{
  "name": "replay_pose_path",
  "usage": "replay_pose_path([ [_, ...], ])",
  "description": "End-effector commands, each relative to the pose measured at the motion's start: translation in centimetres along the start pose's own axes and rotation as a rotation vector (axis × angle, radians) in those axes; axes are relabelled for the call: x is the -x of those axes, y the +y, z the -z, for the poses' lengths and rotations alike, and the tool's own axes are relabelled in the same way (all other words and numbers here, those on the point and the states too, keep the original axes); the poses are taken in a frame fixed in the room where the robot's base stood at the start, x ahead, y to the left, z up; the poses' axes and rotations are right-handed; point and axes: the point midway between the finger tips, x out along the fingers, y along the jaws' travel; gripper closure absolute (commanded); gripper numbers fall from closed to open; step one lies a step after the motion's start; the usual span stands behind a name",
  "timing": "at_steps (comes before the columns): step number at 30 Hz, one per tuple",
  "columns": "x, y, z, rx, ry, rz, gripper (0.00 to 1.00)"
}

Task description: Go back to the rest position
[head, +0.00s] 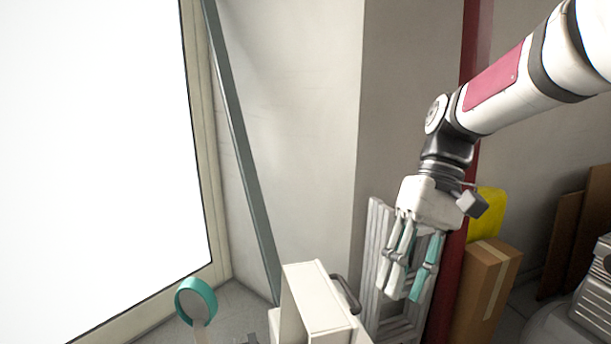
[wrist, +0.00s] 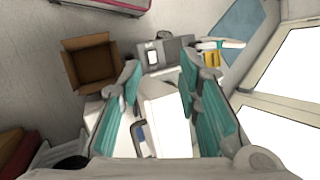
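My gripper (head: 408,268) hangs from the arm at the right of the head view, fingers pointing down. Its teal-padded fingers are spread apart with nothing visible between them. In the wrist view my gripper (wrist: 158,95) also shows open, a finger at each side. A white box-shaped unit with a dark handle (head: 318,298) stands below and to the left of the gripper in the head view. White surfaces (wrist: 168,115) show beneath the fingers in the wrist view, apart from them as far as I can tell.
A cardboard box (head: 486,290) and a yellow object (head: 488,213) stand behind the gripper at right. An open cardboard box (wrist: 91,65) shows in the wrist view. A teal ring-shaped part (head: 197,300) is at lower left. A bright window (head: 95,150) fills the left.

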Motion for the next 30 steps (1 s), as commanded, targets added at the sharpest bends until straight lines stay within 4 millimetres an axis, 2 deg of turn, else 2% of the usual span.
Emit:
replay_pose_path([
  [1,-0.2,-0.4,-1.7,-0.011,0.020,-0.042,0.69],
  [6,-1.3,-0.7,-6.7,-0.060,0.094,-0.159,0.69],
  [15,-4.7,0.4,-14.5,-0.129,0.250,-0.309,0.69],
  [21,-7.2,1.7,-17.7,-0.153,0.339,-0.360,0.69],
  [30,-10.2,3.5,-20.3,-0.167,0.438,-0.395,0.69],
])
